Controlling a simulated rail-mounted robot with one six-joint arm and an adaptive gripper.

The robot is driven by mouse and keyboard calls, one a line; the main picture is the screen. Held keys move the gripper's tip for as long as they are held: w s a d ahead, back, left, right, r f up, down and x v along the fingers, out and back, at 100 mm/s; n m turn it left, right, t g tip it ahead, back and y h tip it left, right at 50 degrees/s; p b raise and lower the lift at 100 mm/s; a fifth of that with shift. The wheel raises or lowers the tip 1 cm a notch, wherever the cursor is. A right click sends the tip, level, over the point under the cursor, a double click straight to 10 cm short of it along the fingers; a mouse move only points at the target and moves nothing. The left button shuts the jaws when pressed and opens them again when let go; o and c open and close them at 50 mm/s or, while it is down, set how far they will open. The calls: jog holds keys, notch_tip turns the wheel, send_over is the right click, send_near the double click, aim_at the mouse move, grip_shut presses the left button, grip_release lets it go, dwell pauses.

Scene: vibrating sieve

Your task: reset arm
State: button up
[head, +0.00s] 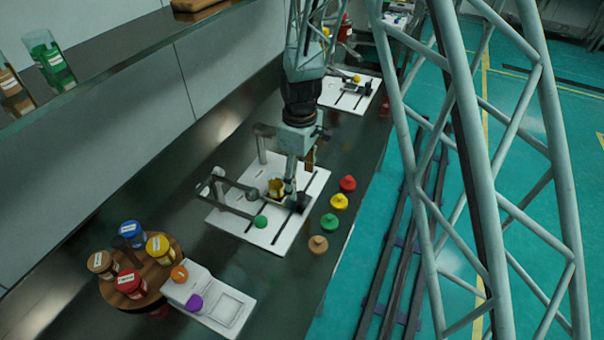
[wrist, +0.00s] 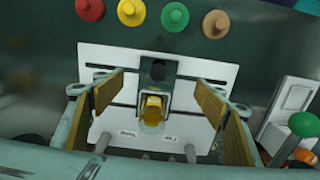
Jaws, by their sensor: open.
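My gripper (wrist: 158,110) is open in the wrist view, with its two yellow-brown finger pads apart on either side of a small yellow container (wrist: 152,110). The container sits on the white sieve plate (wrist: 215,72), in front of a dark block (wrist: 158,72). I cannot tell that either finger touches it. In the head view my arm reaches down over the plate (head: 262,236), and the yellow container (head: 276,188) shows beside the gripper. The gripper's fingertips are partly hidden by my arm there.
Red (head: 347,183), yellow (head: 339,202), green (head: 329,222) and tan (head: 318,244) knobbed caps line the counter's right edge. A round wooden stand (head: 165,262) holds several jars at lower left, beside a white scale-like device (head: 222,306). Another white plate (head: 345,98) lies farther back.

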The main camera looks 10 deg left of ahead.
dwell(0.4)
jog(key=shift+d+r, duration=0.25)
jog(key=shift+r, duration=0.35)
jog(key=s+d+r+m+t, duration=0.1)
jog(key=s+d+r+m, duration=0.1)
jog(key=s+d+r, duration=0.5)
jog(key=s+d+r+m, duration=0.1)
jog(key=d+r+m, duration=0.25)
jog(key=r, duration=0.85)
jog(key=s+d+r+m+t, duration=0.1)
jog(key=s+d+r, duration=0.4)
jog(key=r, duration=0.4)
jog(key=s+d+r+m, duration=0.2)
jog(key=s+d+r, duration=0.1)
jog(key=s, duration=0.5)
jog(key=s+d+r+m+t+b, duration=0.1)
jog(key=s+d+r+m, duration=0.2)
jog(key=s, duration=0.6)
jog(key=s+d+r+m+t+b, duration=0.1)
jog(key=s+d+r+m, duration=0.1)
jog(key=s+d, duration=0.4)
jog(key=shift+s+d+r+m, duration=0.35)
jog(key=shift+s+r, duration=0.4)
jog(key=shift+s, duration=0.85)
jog(key=shift+c, duration=0.9)
